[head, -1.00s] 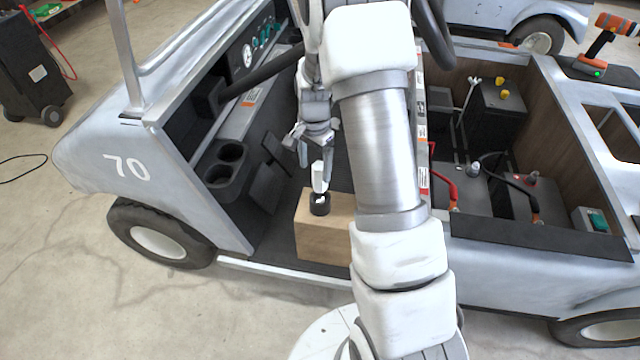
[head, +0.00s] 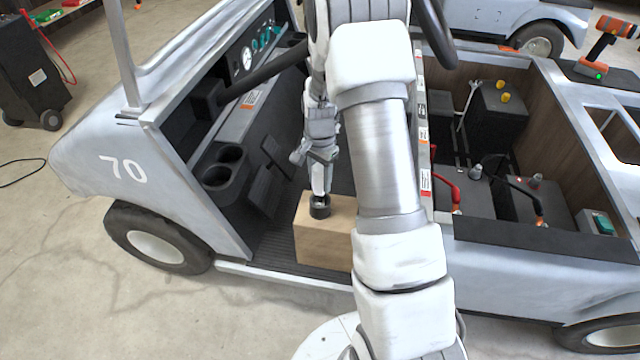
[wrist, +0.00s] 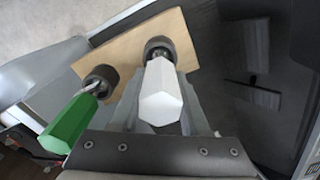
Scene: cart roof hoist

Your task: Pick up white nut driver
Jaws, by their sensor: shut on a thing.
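The white nut driver (wrist: 160,97) has a six-sided white handle and stands in a dark round socket (wrist: 160,48) on a wooden block (wrist: 125,46). In the head view its handle is largely covered by my gripper (head: 320,182), above the dark socket (head: 320,208). My gripper points down and is shut on the handle, with a finger on either side in the wrist view. The driver's lower end is still inside the socket ring.
A green nut driver (wrist: 70,124) stands in a second dark socket (wrist: 100,80) to the left in the wrist view; my arm hides it in the head view. The block (head: 308,238) sits on the cart floor. The steering wheel (head: 435,35) and cup holders (head: 222,168) are nearby.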

